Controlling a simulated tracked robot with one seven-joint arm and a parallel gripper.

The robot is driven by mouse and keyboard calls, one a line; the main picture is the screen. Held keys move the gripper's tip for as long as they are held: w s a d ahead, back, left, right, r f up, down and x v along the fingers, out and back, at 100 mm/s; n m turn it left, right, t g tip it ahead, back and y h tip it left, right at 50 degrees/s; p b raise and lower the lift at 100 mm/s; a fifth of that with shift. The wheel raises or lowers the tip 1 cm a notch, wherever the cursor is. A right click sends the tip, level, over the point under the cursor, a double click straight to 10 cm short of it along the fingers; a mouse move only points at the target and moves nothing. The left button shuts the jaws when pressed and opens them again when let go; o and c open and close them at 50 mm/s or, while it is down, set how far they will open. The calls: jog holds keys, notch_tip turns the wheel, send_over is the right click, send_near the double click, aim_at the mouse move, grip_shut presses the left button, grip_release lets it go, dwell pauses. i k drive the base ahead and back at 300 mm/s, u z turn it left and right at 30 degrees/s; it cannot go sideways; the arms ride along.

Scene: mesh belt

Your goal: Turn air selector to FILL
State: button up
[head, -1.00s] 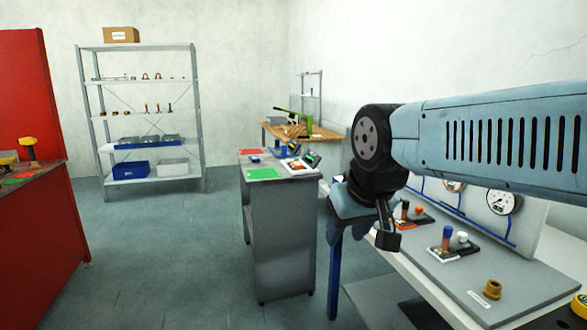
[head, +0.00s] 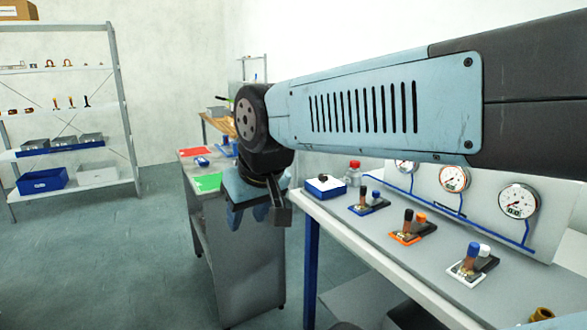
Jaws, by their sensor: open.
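No label reading FILL or air selector can be made out. On the bench (head: 345,232) at the right stand three small units with paired knobs: one on a blue-edged plate (head: 377,207), one on an orange-edged plate (head: 406,238) and one on a white-edged plate (head: 464,277). I cannot tell which of them, if any, is the air selector. My gripper (head: 280,212) hangs at the end of my arm, left of the bench units and apart from them. It is open, and I see nothing in it. My arm hides part of the bench's back.
Round gauges (head: 518,201) and blue piping sit on the panel behind the units. A white-and-blue box (head: 325,186) and a red-capped bottle (head: 353,173) stand at the bench's far end. A grey cabinet (head: 240,262) is left of the bench. Open floor (head: 90,265) lies farther left.

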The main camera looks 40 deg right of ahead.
aim_at(323, 178)
jog(key=z, duration=0.3)
jog(key=i, duration=0.95)
jog(key=z, duration=0.5)
jog(key=k, duration=0.9)
jog(key=z, duration=0.2)
jog(key=i, duration=0.9)
jog(key=u, duration=0.1)
